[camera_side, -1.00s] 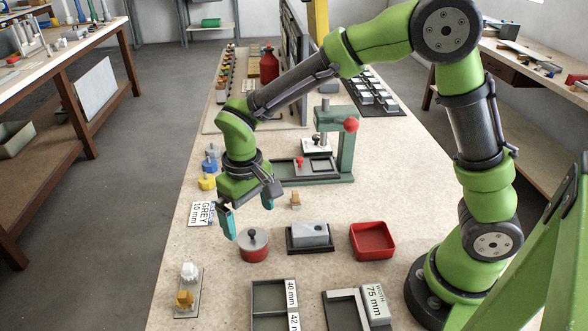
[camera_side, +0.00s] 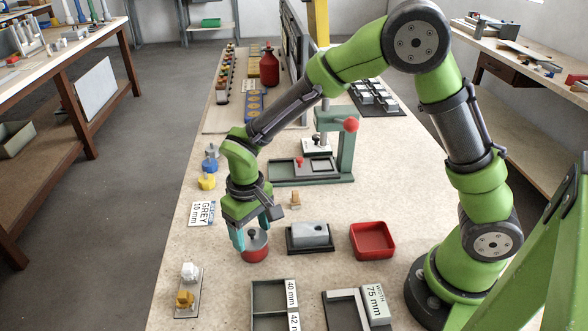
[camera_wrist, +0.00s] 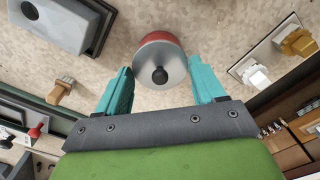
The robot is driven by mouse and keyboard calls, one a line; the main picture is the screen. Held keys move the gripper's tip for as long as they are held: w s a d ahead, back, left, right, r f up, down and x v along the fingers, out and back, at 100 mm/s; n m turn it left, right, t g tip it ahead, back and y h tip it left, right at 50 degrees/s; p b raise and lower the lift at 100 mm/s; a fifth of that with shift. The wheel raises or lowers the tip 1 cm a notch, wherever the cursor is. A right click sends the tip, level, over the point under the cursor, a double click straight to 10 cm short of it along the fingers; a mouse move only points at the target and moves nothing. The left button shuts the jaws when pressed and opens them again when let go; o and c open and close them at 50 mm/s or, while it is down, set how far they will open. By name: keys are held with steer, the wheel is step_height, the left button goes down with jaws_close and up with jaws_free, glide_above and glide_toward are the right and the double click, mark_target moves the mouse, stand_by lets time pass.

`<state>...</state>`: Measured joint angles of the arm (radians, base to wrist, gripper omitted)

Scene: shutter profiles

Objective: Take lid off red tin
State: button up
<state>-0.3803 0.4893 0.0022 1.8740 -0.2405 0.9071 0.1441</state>
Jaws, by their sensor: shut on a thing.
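The red tin (camera_side: 256,255) stands on the bench with its grey lid (camera_side: 257,242) on top. The lid has a dark round knob, which shows in the wrist view (camera_wrist: 159,75). My gripper (camera_side: 253,238) is down at the tin, with one teal finger on each side of the lid. It is shut on the lid. In the wrist view the red rim of the tin (camera_wrist: 156,37) shows beyond the lid, between the two fingers. The lid looks level and seated on the tin. The exact finger contact is hard to see.
A grey block in a dark holder (camera_side: 311,235) stands just right of the tin. An empty red tray (camera_side: 373,240) is farther right. A small wooden piece (camera_side: 295,199) lies behind. A plate with white and yellow pieces (camera_side: 188,290) is at front left. Bare bench surrounds the tin.

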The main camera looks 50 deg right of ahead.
mark_target(255, 233)
steer(key=shift+c, duration=0.5)
steer(key=shift+r, duration=0.5)
steer(key=r, duration=0.2)
steer(key=shift+s+d+r, duration=0.15)
steer(key=shift+s+r, duration=0.2)
steer(key=shift+r, duration=0.05)
steer(key=s+d+r, duration=0.1)
steer(key=s+d, duration=0.2)
steer(key=s, duration=0.4)
steer(key=s+d, duration=0.3)
steer(key=s, duration=0.4)
steer(key=w+d+r, duration=0.4)
steer(key=w, duration=0.3)
steer(key=w+d+r, duration=0.5)
steer(key=w, duration=0.1)
steer(key=shift+w+r, duration=0.3)
steer(key=shift+w, duration=0.05)
